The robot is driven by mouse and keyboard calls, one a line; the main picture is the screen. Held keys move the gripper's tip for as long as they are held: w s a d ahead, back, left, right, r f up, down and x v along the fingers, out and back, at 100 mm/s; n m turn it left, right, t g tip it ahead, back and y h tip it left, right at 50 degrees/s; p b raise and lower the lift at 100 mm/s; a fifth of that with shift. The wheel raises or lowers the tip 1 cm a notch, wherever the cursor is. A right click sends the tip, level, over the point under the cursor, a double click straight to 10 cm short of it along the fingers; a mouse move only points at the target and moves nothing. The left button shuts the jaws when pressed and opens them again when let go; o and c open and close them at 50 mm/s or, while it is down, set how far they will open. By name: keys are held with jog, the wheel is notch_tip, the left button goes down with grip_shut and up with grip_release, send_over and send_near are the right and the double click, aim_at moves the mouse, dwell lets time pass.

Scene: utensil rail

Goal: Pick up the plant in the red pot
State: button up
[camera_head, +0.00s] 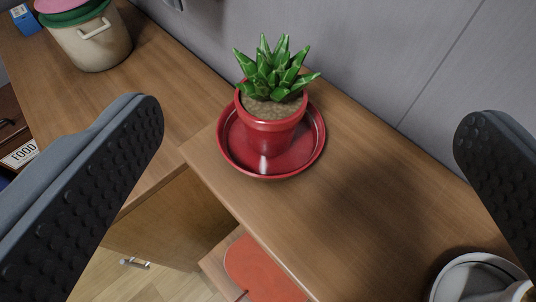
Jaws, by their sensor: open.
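The green spiky plant (273,72) stands upright in a red pot (270,127). The pot sits in a red saucer (310,152) on the wooden counter, near the picture's upper middle. My gripper (308,118) is open and empty. Its two dark padded fingers show at the left and right edges of the picture, wide apart. The plant lies farther off between them, and neither finger touches the pot or the saucer.
A beige bucket (92,45) with a green rim stands at the upper left. A white dish (476,278) is at the lower right. The grey wall (400,50) runs behind the counter (370,215).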

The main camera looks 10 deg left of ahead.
jog(key=y, duration=0.1)
send_near(270, 120)
jog(key=r, duration=0.1)
jog(key=shift+a+x, duration=0.15)
jog(key=shift+x, duration=2.1)
jog(key=shift+a+x, duration=0.1)
jog(key=shift+x, duration=2.15)
jog(key=w+f, duration=0.2)
jog(key=w, duration=0.1)
jog(key=shift+w+f, duration=0.15)
jog(key=shift+w, duration=0.05)
jog(key=shift+w+a+f, duration=0.1)
jog(key=shift+w+f, duration=0.05)
jog(key=shift+w, duration=0.35)
jog(key=c, duration=1.2)
